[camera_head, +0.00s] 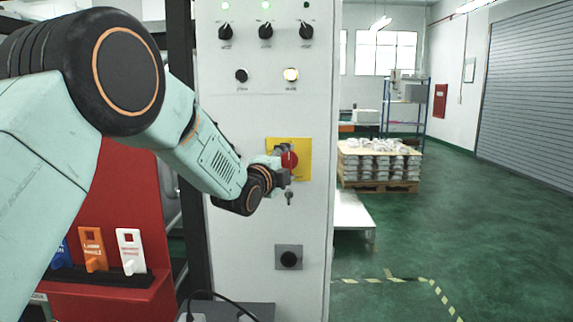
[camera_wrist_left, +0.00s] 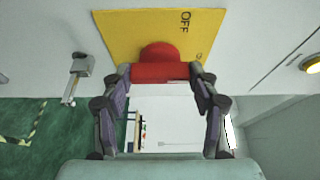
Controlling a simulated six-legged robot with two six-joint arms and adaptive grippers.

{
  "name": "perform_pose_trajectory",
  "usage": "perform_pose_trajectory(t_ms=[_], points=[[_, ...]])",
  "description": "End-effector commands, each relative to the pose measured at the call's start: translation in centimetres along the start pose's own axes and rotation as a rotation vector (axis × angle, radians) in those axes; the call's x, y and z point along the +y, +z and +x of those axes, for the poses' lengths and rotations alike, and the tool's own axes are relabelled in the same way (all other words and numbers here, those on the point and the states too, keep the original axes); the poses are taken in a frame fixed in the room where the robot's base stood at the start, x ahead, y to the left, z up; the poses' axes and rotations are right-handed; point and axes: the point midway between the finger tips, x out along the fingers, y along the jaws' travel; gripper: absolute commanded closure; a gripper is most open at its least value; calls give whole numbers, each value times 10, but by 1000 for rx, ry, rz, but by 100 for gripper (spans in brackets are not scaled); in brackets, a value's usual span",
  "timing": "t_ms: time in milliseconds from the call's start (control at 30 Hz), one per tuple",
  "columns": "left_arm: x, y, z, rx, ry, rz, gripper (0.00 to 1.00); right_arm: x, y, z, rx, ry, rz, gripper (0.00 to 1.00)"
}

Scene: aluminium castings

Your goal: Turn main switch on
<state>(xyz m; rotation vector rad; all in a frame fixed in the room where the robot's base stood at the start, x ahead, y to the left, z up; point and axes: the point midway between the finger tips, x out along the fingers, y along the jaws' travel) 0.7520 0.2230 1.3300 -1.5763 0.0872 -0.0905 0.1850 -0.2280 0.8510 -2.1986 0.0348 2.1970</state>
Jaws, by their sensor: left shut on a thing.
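The main switch is a red knob (camera_head: 290,160) on a yellow plate (camera_head: 303,148) on the front of a light grey cabinet (camera_head: 225,110). In the left wrist view the red knob (camera_wrist_left: 160,62) sits between my two fingertips, and the yellow plate (camera_wrist_left: 125,30) carries the word OFF beside it. My left gripper (camera_head: 282,166) reaches the knob from the left and is shut on it; it also shows in the left wrist view (camera_wrist_left: 160,76). The gripper and wrist hide part of the knob and plate in the head view. My right gripper is not in view.
Dials (camera_head: 265,31), buttons and lamps sit above the switch. A small key-like metal piece (camera_head: 289,198) hangs just below the gripper, and a dark round knob (camera_head: 289,259) is lower down. A red tag board (camera_head: 115,220) stands left. Stacked castings (camera_head: 375,165) lie on a pallet behind right.

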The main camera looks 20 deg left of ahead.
Motion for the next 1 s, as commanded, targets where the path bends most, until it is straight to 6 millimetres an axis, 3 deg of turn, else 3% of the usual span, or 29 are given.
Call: perform_pose_trajectory(t_ms=[533, 567, 800, 1000], points=[[-4, 1, 1, -2, 2, 22, 71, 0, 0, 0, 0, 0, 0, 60], [-4, 1, 1, -2, 2, 22, 38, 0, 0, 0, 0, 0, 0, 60], [-2, 1, 0, -1, 4, 21, 18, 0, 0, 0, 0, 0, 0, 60], [-1, 0, 0, -1, 6, 22, 17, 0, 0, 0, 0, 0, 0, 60]])
